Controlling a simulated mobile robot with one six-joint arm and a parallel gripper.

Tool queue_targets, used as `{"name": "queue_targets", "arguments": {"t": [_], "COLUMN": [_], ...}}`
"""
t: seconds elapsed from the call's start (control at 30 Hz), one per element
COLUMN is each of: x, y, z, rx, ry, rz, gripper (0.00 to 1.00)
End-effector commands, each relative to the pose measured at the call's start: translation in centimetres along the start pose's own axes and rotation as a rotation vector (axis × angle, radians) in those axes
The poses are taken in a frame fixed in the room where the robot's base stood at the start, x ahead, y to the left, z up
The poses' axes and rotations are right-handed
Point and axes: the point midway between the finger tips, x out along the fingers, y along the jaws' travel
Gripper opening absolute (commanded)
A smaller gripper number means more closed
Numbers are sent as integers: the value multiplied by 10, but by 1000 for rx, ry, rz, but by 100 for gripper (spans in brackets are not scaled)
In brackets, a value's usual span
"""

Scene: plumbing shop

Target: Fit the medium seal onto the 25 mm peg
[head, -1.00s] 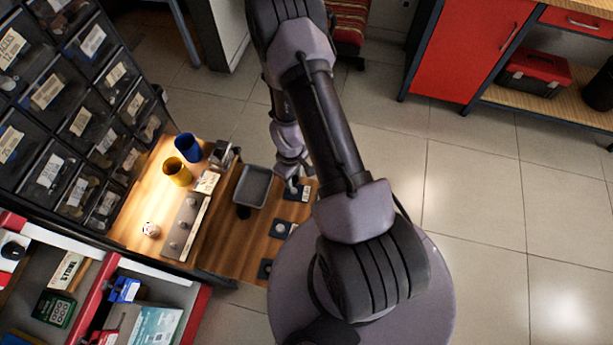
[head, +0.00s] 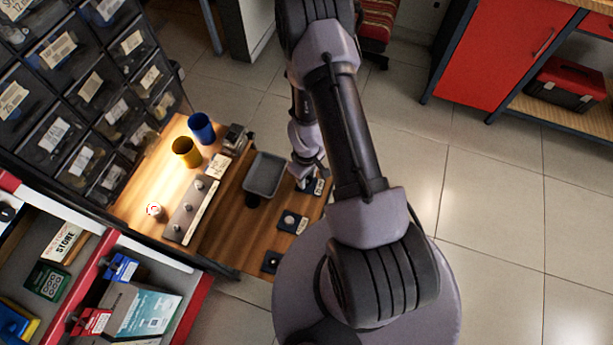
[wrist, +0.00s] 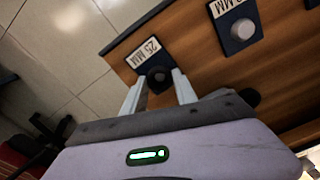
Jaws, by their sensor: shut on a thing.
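My gripper (wrist: 158,88) is shut on a dark, round ring, the seal (wrist: 158,77), seen between the fingertips in the wrist view. It is over the dark pad labelled 25 MM (wrist: 143,52) near the bench edge. The 25 mm peg is mostly hidden by the seal and fingers, so I cannot tell whether the seal is around the peg or just above it. In the head view my gripper (head: 306,180) is small and low over the farthest pad, right of the grey tray.
Another pad with a thicker pale peg (wrist: 243,29) stands beside it. In the head view are a grey tray (head: 247,187), a blue cup (head: 201,128), a yellow cup (head: 186,152), a metal strip with knobs (head: 183,224) and a small red-and-white item (head: 154,210).

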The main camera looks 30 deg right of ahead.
Motion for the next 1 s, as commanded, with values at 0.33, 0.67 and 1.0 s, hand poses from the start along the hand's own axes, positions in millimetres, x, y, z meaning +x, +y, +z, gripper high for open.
{"name": "queue_targets", "arguments": {"t": [0.33,0.67,1.0], "x": [0,0,7], "y": [0,0,0], "z": [0,0,0], "rx": [1,0,0], "ry": [0,0,0], "rz": [0,0,0], "gripper": [0,0,0]}}
